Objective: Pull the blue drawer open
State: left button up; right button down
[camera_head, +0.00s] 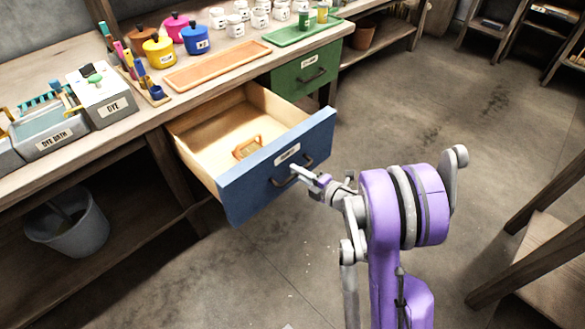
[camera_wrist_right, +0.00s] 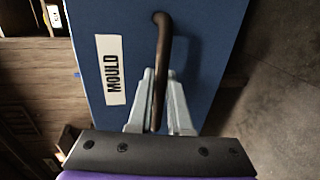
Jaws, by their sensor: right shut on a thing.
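The blue drawer (camera_head: 262,192) stands pulled well out from the workbench in the head view. Its wooden inside shows, with a small orange object (camera_head: 247,147) lying in it. My right gripper (camera_head: 297,172) is at the drawer's dark handle (camera_head: 283,181). In the right wrist view the blue front (camera_wrist_right: 215,50) carries a label reading MOULD (camera_wrist_right: 113,70). There the two pale fingers of the right gripper (camera_wrist_right: 159,100) are on both sides of the dark handle (camera_wrist_right: 162,45), shut on it. My left gripper is not in view.
A green drawer (camera_head: 305,73) is shut to the right of the blue one. The workbench holds an orange tray (camera_head: 217,66), coloured pots (camera_head: 160,52) and a dye box (camera_head: 103,98). A grey bucket (camera_head: 72,225) stands below at left. A wooden stand (camera_head: 545,270) is at lower right. The floor between is clear.

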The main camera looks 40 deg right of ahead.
jog(key=shift+s, duration=0.1)
jog(key=c, duration=0.8)
grip_release()
jog(key=shift+c, duration=0.2)
jog(key=p+v, duration=0.1)
jog(key=v, duration=0.9)
jog(key=shift+s+p, duration=0.3)
jog(key=shift+s, duration=0.1)
jog(key=shift+d, duration=0.1)
